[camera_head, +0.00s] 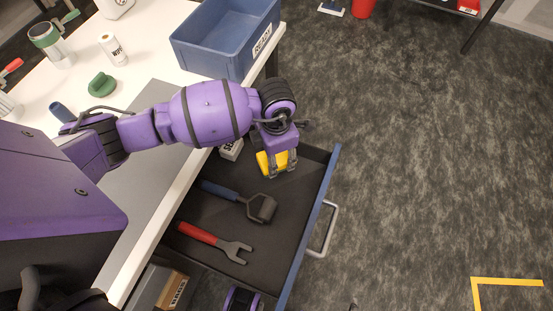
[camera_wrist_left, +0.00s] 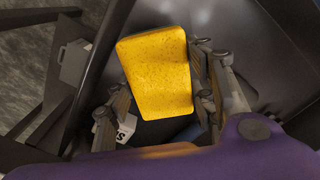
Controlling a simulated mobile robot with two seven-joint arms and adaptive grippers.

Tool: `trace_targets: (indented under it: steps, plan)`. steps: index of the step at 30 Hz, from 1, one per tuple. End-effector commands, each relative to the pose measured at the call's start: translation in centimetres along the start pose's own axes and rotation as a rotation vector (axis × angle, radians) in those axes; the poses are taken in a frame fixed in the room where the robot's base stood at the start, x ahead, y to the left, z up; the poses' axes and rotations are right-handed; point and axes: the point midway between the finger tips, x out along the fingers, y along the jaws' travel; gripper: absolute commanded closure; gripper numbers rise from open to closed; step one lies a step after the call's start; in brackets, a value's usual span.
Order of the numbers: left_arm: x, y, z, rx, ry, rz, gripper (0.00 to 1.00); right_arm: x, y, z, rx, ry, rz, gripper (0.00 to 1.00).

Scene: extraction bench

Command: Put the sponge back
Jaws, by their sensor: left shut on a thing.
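The yellow sponge (camera_head: 268,163) is between the fingers of my left gripper (camera_head: 283,165), over the far end of the open drawer (camera_head: 222,172). In the left wrist view the sponge (camera_wrist_left: 157,75) fills the space between the fingers of the left gripper (camera_wrist_left: 163,95), which is shut on it. I cannot tell whether the sponge's underside touches the drawer floor. My right gripper is not in view.
A blue bin (camera_head: 215,45), a wipes canister (camera_head: 112,48) and a green object (camera_head: 102,85) stand on the bench.

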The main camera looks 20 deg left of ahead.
Motion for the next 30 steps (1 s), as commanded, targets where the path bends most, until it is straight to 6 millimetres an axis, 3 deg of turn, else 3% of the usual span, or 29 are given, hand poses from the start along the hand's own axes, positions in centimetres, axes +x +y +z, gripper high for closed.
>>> trace_targets:
  steps: [5, 11, 22, 23, 27, 30]
  plan:
    - [1.1, 0.8, 0.4, -0.002, 0.000, 0.000, 0.74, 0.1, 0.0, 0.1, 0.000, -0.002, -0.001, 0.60]
    - [3.8, 0.6, 0.3, -0.002, 0.001, -0.001, 0.74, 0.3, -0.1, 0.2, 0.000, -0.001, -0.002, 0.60]
    - [4.2, 0.6, 0.3, 0.000, 0.000, 0.000, 0.74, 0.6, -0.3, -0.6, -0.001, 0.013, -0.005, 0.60]
    - [4.3, 0.6, 0.3, 0.000, 0.000, 0.000, 0.49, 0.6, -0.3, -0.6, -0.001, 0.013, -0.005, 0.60]
    - [4.2, 0.6, 0.3, 0.000, -0.001, 0.000, 0.31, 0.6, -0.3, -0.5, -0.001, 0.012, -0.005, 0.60]
    - [4.2, 0.6, 0.3, 0.000, -0.001, 0.000, 0.31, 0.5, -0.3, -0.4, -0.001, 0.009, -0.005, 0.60]
